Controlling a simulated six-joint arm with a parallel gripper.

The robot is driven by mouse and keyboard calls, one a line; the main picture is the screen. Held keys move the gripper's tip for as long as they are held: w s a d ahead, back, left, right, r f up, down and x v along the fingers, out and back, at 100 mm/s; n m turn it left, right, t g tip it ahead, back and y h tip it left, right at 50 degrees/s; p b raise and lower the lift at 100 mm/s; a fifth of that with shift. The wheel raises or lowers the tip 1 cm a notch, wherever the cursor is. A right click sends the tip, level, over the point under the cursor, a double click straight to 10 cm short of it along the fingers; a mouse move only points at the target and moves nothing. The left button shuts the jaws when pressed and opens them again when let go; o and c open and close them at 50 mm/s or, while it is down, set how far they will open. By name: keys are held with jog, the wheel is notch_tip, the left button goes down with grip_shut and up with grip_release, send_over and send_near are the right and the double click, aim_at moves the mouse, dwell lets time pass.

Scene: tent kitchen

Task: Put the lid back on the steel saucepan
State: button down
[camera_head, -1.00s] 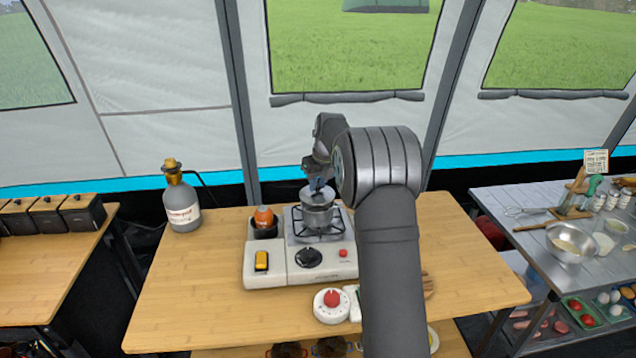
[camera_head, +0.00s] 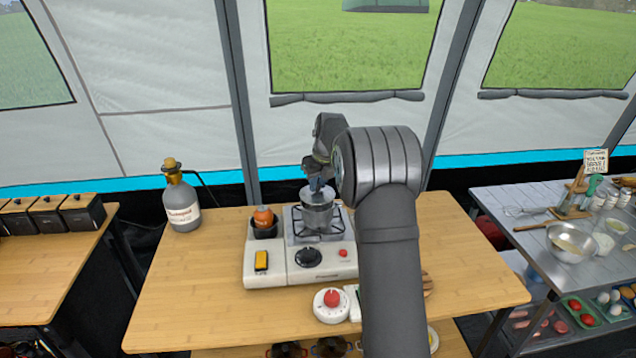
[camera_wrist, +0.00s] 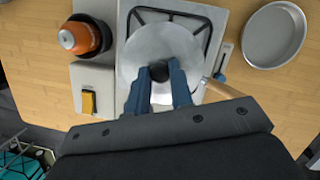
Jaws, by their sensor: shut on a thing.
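The steel saucepan (camera_head: 318,217) stands upright on the stove's burner grate in the head view. Its lid (camera_head: 316,194) is at the top of the pan; in the wrist view the round lid (camera_wrist: 160,48) covers the pan from above. My gripper (camera_head: 317,184) is shut on the lid's dark knob, and in the wrist view the blue fingers of my gripper (camera_wrist: 159,78) are on both sides of the knob (camera_wrist: 159,72). Whether the lid touches the rim all the way round is too small to tell. The pan's handle (camera_wrist: 223,87) sticks out to the right in the wrist view.
The camp stove (camera_head: 322,269) has an orange-topped item (camera_head: 264,216) in a black holder at its left. A gas bottle (camera_head: 181,203) stands behind left. A red-buttoned timer (camera_head: 331,300) is in front. A round metal dish (camera_wrist: 275,36) lies right of the stove.

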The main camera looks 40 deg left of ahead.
jog(key=shift+f, duration=0.15)
dwell(0.5)
jog(key=c, duration=0.7)
grip_release()
jog(key=shift+r, duration=3.55)
grip_shut()
